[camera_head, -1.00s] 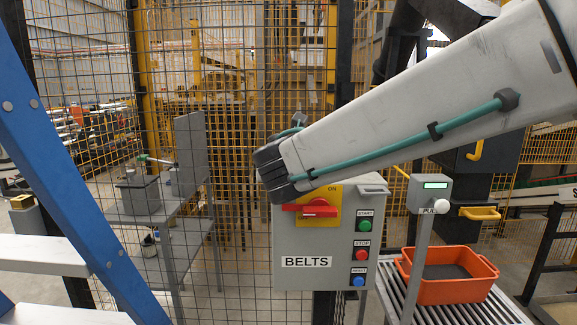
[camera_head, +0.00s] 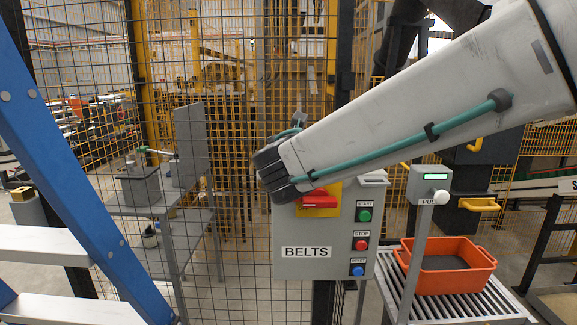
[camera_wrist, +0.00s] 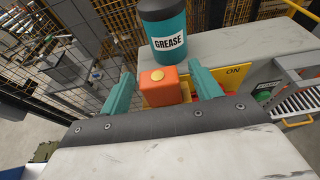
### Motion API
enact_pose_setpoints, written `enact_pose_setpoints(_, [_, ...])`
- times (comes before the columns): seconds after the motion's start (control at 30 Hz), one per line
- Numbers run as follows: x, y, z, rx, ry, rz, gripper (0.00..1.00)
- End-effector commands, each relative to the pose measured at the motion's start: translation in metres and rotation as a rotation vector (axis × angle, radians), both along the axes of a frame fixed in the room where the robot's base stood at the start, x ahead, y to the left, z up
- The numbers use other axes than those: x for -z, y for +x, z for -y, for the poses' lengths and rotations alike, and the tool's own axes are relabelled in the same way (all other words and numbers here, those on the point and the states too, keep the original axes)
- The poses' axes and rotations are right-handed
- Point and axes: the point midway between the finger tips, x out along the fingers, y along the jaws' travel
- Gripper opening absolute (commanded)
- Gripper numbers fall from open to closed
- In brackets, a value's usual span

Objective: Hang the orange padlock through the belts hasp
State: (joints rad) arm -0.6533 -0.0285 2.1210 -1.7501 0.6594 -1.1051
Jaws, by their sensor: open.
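The orange padlock (camera_wrist: 159,87) shows in the wrist view as an orange block with a round brass spot. It lies between the two teal fingers of my gripper (camera_wrist: 163,90). My gripper is open, with a gap between the padlock and the right finger. The grey BELTS box (camera_head: 306,268) stands ahead, with a red switch handle (camera_head: 318,199) on a yellow plate. My arm's end covers the upper left of the box in the head view. The hasp and the padlock's shackle are not visible, so I cannot tell whether they are joined.
A teal GREASE can (camera_wrist: 168,32) stands on a grey top just beyond the padlock. A blue ladder (camera_head: 75,170) is at the left. A push-button post (camera_head: 420,215) and an orange crate (camera_head: 487,262) are at the right. Mesh fencing stands behind.

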Motion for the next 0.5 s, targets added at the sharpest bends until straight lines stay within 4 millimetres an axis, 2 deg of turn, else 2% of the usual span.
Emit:
enact_pose_setpoints(0.17, [-0.006, -0.016, -0.002, -0.003, 0.002, 0.003, 0.63])
enact_pose_setpoints(0.4, [-0.018, -0.055, -0.003, -0.004, 0.002, 0.002, 0.63])
enact_pose_setpoints(0.5, [-0.021, -0.066, -0.003, -0.003, 0.001, 0.002, 0.63])
